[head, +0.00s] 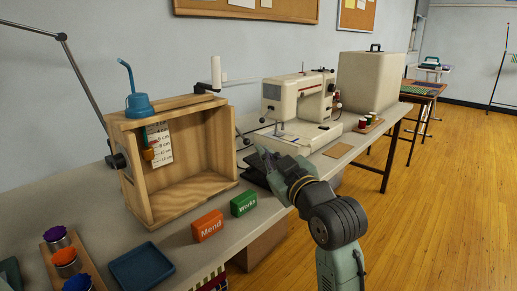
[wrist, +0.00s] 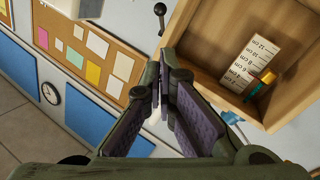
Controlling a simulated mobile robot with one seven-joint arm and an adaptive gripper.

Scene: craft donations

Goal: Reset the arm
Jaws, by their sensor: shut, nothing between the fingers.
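My gripper (head: 262,155) is held above the table, in front of the sewing machine and to the right of the open wooden box. Its green fingers are shut with nothing between them. In the wrist view the gripper (wrist: 160,85) points up past the wooden box (wrist: 200,50), which appears tilted at the upper right. My arm reaches in from the lower right of the head view. The wooden box also shows in the head view (head: 145,202), with a paper scale marked in cm and a small orange-and-green item inside it.
An orange Mend box (head: 207,226) and a green Works box (head: 243,203) stand near the table's front edge. A blue tray (head: 141,265) lies at the left front. A sewing machine (head: 298,97) and a beige case (head: 369,82) stand farther back. A blue funnel-like item (head: 138,105) tops the wooden box.

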